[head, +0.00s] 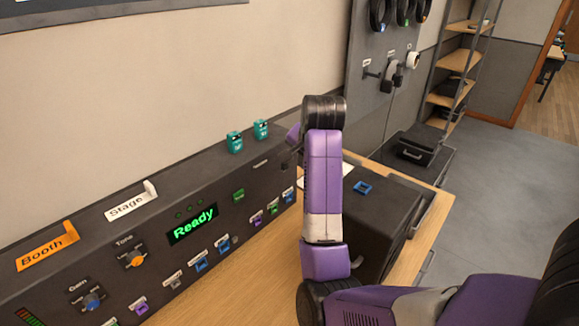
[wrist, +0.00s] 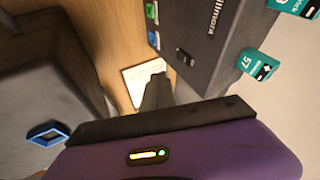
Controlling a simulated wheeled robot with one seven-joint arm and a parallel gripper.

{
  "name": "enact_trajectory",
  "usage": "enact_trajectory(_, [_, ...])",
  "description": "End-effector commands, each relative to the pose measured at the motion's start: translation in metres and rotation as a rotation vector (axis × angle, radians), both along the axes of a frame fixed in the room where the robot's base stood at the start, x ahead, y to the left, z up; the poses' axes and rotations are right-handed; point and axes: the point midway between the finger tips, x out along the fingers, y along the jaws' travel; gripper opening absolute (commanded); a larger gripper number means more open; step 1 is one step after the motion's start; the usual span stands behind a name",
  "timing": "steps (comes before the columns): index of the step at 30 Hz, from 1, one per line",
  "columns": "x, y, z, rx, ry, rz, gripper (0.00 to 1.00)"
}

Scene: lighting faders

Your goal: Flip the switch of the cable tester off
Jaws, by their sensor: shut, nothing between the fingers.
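No thing in view is clearly labelled as a cable tester. The dark console (head: 150,215) runs along the wall with a green "Ready" display. In the wrist view a small black switch (wrist: 184,57) sits on the dark console face (wrist: 203,45); its on or off position is too small to tell. My gripper (wrist: 157,90) is shut and empty, its dark fingers pointing at the gap beside the console, below the switch in the picture and apart from it. In the head view the gripper is mostly hidden behind my purple arm.
Two teal boxes (head: 235,142) (head: 261,129) stand on the console top. A dark case (head: 375,220) with a blue square ring (head: 362,187) is right of my arm. A white sheet (wrist: 140,80) lies on the wooden table (head: 215,290). Bare tabletop shows before the console.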

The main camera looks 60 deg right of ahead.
Motion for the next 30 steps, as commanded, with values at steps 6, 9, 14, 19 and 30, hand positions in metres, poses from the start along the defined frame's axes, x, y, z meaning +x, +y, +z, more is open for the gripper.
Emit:
enact_trajectory(6, [0.014, -0.02, -0.036, 0.004, 0.003, 0.0, 0.0])
enact_trajectory(9, [0.021, -0.029, -0.052, 0.004, 0.004, -0.001, 0.0])
enact_trajectory(14, [0.041, -0.037, -0.06, 0.001, 0.0, 0.002, 0.0])
enact_trajectory(19, [0.058, -0.041, -0.063, 0.001, 0.0, 0.001, 0.0])
enact_trajectory(30, [0.064, -0.042, -0.065, 0.0, 0.001, 0.0, 0.0])
